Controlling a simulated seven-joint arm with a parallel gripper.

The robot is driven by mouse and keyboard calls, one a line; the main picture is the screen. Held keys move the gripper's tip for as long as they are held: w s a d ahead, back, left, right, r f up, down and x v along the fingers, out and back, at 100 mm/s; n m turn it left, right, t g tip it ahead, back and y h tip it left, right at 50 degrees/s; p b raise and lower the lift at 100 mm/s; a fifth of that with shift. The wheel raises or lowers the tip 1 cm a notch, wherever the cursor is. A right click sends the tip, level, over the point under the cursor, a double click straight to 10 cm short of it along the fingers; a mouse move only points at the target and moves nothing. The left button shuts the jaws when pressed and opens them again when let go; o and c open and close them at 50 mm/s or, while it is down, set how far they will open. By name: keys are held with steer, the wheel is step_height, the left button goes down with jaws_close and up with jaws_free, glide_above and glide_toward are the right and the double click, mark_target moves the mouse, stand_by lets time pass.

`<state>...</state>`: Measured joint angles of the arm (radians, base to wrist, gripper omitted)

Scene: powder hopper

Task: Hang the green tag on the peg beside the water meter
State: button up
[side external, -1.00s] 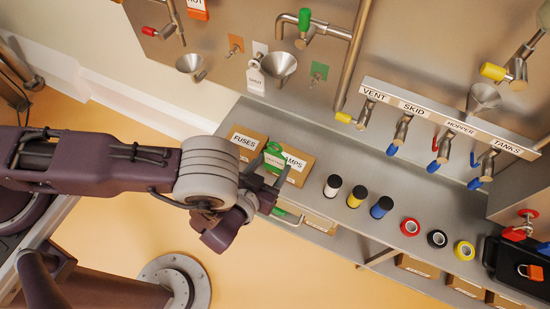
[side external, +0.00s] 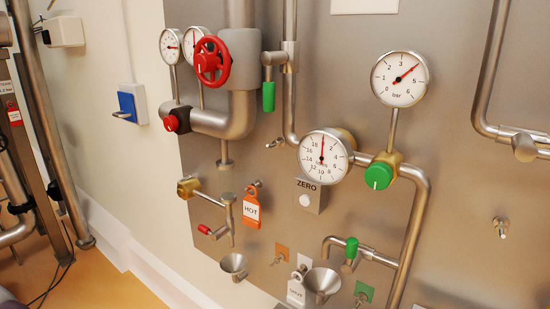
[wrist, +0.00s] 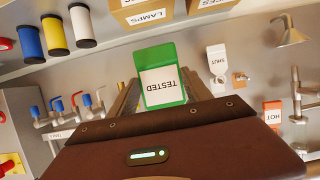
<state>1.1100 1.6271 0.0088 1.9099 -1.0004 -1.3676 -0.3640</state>
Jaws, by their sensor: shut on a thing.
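In the wrist view my gripper (wrist: 163,101) is shut on the green tag (wrist: 155,54), whose white label reads TESTED upside down. The finger ends are largely hidden behind the tag. My gripper is out of the side external view. That view shows a round dial (side external: 324,157) above a ZERO plate, with a small bare peg (side external: 274,143) at its upper left. A bar gauge (side external: 399,80) is higher on the right, and another bare peg (side external: 500,227) is at the far right. No label says which dial is the water meter.
An orange HOT tag (side external: 251,211) and a white SHUT tag (side external: 296,291) hang on other pegs. A red handwheel (side external: 211,62), pipes and funnels (side external: 322,282) stick out from the panel. In the wrist view, spools (wrist: 54,33) and a LAMPS box (wrist: 150,15) stand on the shelf.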

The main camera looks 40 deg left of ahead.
stand_by(0.4)
steer(key=w+a+r+n+g+y, duration=0.1)
steer(key=w+a+r+n+y, duration=0.2)
steer(key=a+r, duration=0.45)
steer(key=w+a+r+n+g+y, duration=0.1)
steer(key=w+a+r+n+y, duration=0.3)
steer(key=r, duration=0.6)
steer(key=w+a+r+n+g+y, duration=0.1)
steer(key=w+a+r+n+y, duration=0.15)
steer(key=a+r, duration=0.55)
steer(key=w+a+r+m+t+h, duration=0.25)
steer(key=w+r+m+h, duration=0.2)
steer(key=w+r, duration=0.5)
steer(key=s+a+r+m+h, duration=0.3)
steer(key=a+h, duration=0.1)
steer(key=h, duration=0.2)
steer(key=w+f, duration=0.1)
steer(key=w, duration=0.8)
steer(key=shift+w+a+f, duration=0.15)
steer(key=shift+w+a, duration=0.05)
steer(key=shift+t, duration=0.25)
